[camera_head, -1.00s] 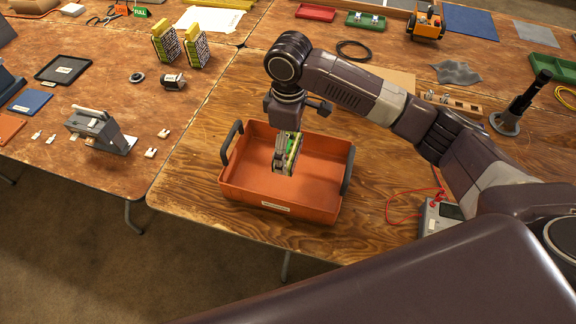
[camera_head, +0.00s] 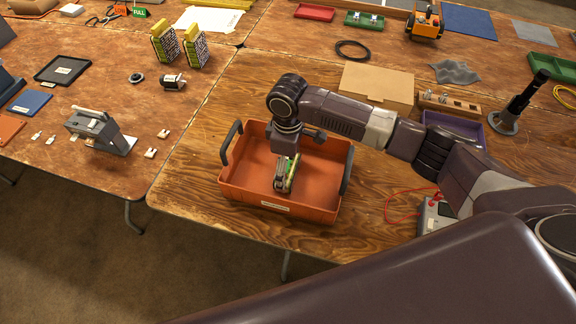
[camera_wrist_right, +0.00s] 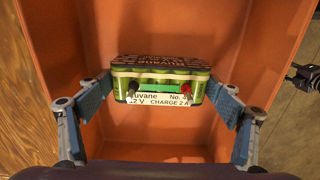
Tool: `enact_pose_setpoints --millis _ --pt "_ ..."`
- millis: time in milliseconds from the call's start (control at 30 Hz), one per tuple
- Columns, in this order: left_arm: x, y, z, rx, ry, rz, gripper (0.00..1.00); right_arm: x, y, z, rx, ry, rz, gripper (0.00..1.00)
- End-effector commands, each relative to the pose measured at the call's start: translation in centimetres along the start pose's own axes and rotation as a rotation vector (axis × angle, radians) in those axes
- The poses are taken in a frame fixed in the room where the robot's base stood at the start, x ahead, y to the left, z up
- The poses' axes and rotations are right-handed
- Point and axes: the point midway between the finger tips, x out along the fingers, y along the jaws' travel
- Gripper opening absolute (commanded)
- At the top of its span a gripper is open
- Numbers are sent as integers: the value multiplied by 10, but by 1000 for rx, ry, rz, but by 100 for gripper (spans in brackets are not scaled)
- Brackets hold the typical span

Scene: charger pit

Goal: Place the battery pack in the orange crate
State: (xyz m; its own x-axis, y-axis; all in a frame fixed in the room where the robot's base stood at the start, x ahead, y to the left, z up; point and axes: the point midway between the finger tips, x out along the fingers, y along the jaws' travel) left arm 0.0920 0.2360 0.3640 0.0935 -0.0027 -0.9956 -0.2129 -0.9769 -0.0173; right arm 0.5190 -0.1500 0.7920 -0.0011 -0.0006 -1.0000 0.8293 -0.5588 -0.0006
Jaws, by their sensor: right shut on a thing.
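The orange crate (camera_head: 240,200) with two dark handles stands on the wooden table in the head view; its inner wall also shows in the right wrist view (camera_wrist_right: 60,50). The battery pack (camera_head: 283,182), a row of green cells with a printed label, is inside the crate's outline, low down. My right gripper (camera_head: 287,165) points down over the crate. In the right wrist view the pack (camera_wrist_right: 160,82) sits between the fingertips of the gripper (camera_wrist_right: 160,90), which is shut on its two ends. Whether the pack touches the crate floor I cannot tell. My left gripper is out of view.
A cardboard box (camera_head: 378,87), a purple tray (camera_head: 460,128) and a grey meter box (camera_head: 434,212) with red leads lie right of the crate. Two yellow-topped packs (camera_head: 196,47) stand at the back. Bare table surrounds the crate's front right.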

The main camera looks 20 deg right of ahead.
Motion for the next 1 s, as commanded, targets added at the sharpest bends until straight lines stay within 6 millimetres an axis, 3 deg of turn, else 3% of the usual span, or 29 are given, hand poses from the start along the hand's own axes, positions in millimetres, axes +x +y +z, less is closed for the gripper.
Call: enact_pose_setpoints --millis 67,100,233,633,767,1000 --pt "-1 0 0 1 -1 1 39 0 0 -1 0 3 1 36" --pt "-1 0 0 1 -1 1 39 2 0 0 0 0 -1 86" --pt "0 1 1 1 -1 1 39 2 0 0 0 0 0 100" --pt "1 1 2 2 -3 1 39 -5 0 -1 -1 2 1 100" --pt "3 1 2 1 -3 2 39 -25 1 -1 -2 5 2 100" --pt "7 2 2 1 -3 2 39 -78 0 -1 -2 4 2 100"
